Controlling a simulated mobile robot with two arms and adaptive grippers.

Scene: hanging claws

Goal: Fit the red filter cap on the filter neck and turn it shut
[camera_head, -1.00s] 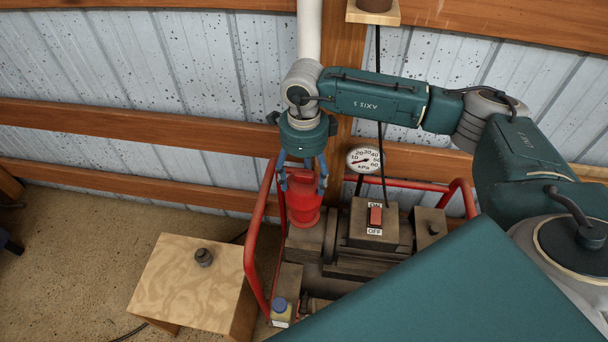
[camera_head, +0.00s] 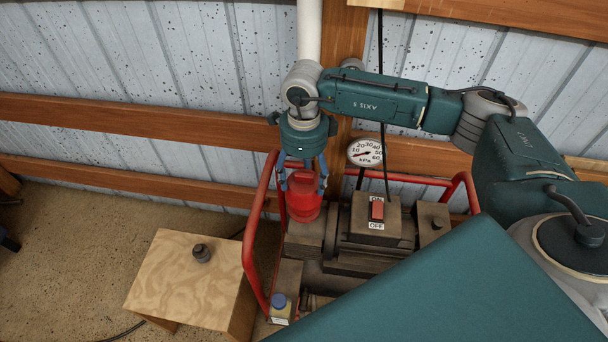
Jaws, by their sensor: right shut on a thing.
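The red filter cap (camera_head: 303,183) is between the fingers of my right gripper (camera_head: 304,180), which points straight down and is shut on it. The cap is over the left block of the pump (camera_head: 306,232). More red shows directly below the cap, and I cannot tell cap from filter neck there. The cap looks upright, in line with the red part below; whether it is seated or threaded cannot be told. My left gripper is not in view.
The pump's red tube frame (camera_head: 251,245) rises close to the left of my right gripper. A pressure gauge (camera_head: 365,152) and a red switch (camera_head: 377,209) are to the right. A wooden stool (camera_head: 180,285) holds a small dark fitting (camera_head: 201,253). A ribbed wall stands behind.

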